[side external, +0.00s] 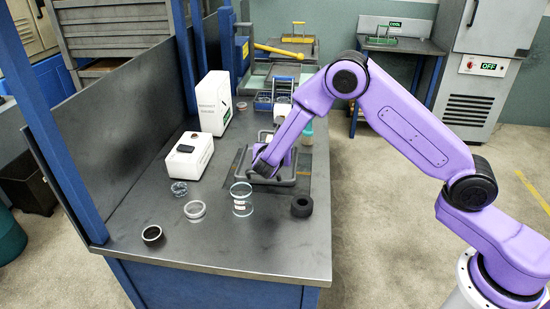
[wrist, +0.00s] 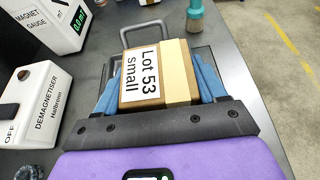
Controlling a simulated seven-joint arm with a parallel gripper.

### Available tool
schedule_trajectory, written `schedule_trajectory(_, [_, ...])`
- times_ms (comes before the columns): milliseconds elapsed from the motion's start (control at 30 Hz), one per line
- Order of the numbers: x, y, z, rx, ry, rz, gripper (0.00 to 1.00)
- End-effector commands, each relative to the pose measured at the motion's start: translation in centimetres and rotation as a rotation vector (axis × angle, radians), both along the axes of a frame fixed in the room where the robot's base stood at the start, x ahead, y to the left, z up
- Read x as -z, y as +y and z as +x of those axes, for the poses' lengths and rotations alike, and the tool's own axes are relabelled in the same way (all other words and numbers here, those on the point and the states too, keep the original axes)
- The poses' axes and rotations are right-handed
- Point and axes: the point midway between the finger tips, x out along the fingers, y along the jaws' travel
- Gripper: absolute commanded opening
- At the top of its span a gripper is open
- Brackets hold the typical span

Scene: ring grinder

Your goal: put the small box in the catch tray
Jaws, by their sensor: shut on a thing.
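The small box (wrist: 156,75) is brown cardboard with a cream tape strip and a white label reading "Lot 53 small". My gripper (wrist: 155,66) is shut on it, with a blue finger along each side. In the side external view my gripper (side external: 266,168) is low over a dark grey tray (side external: 290,183) with looped handles, apparently the catch tray. The tray's handle (wrist: 125,30) shows beyond the box in the wrist view. The arm mostly hides the box in the side view. I cannot tell whether the box touches the tray floor.
A white demagnetiser (side external: 188,157) and a magnet gauge (side external: 214,103) stand left of the tray. A glass cylinder (side external: 241,199), a pale ring (side external: 195,210) and a black ring (side external: 301,207) are in front.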

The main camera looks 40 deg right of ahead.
Motion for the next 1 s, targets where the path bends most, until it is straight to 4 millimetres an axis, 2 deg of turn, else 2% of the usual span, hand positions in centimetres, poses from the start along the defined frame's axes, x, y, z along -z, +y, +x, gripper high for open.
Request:
schedule_trajectory(100, [0.8,0.0,0.7,0.001,0.000,-0.001,0.28])
schedule_trajectory(300, [3.3,0.1,0.5,-0.002,0.000,-0.002,0.28])
schedule_trajectory(800, [4.0,0.1,0.5,-0.001,-0.001,0.000,0.28])
schedule_trajectory(833, [4.1,0.1,0.5,-0.001,0.000,0.000,0.74])
schedule_trajectory(900, [4.1,0.1,0.5,-0.001,0.000,0.000,0.96])
schedule_trajectory(1000, [4.1,0.1,0.5,-0.001,0.000,0.000,0.96])
